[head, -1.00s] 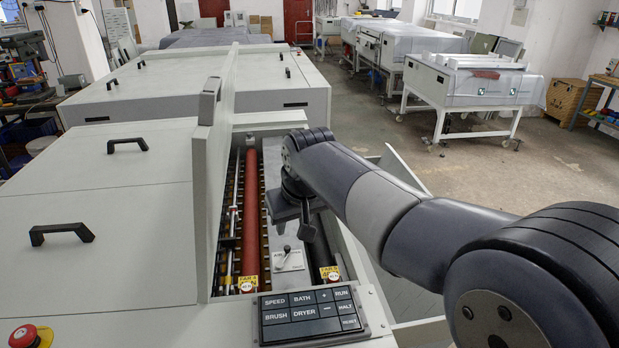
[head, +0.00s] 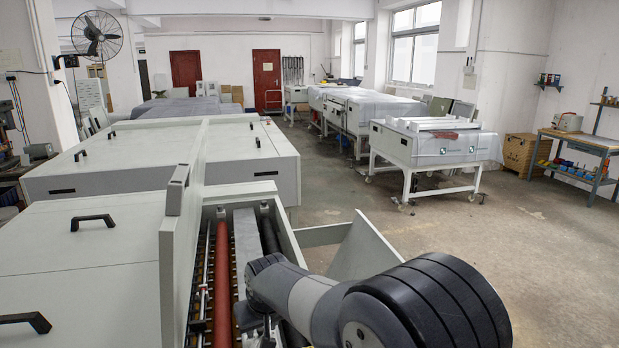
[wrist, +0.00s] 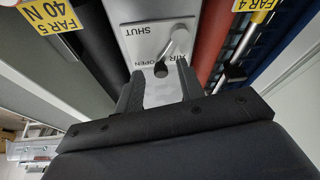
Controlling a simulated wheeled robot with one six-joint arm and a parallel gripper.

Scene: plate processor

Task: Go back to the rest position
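My gripper (wrist: 161,88) shows in the wrist view with its two dark fingers apart and nothing between them. Beyond the fingertips is a grey plate (wrist: 130,12) marked SHUT, AIR and OPEN, with a small lever (wrist: 178,46) on it. The lever looks clear of the fingers, though the exact gap cannot be told. In the head view my arm reaches over the open processor bay (head: 208,222) from the lower right. The fingertips are not clearly visible there, near the bottom edge.
A red roller (head: 222,285) runs along the bay, and it also shows in the wrist view (wrist: 208,40). A raised panel (head: 181,235) borders the bay on the left; a slanted flap (head: 362,250) stands on the right. Open floor (head: 500,235) lies further right, before a workbench (head: 580,144).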

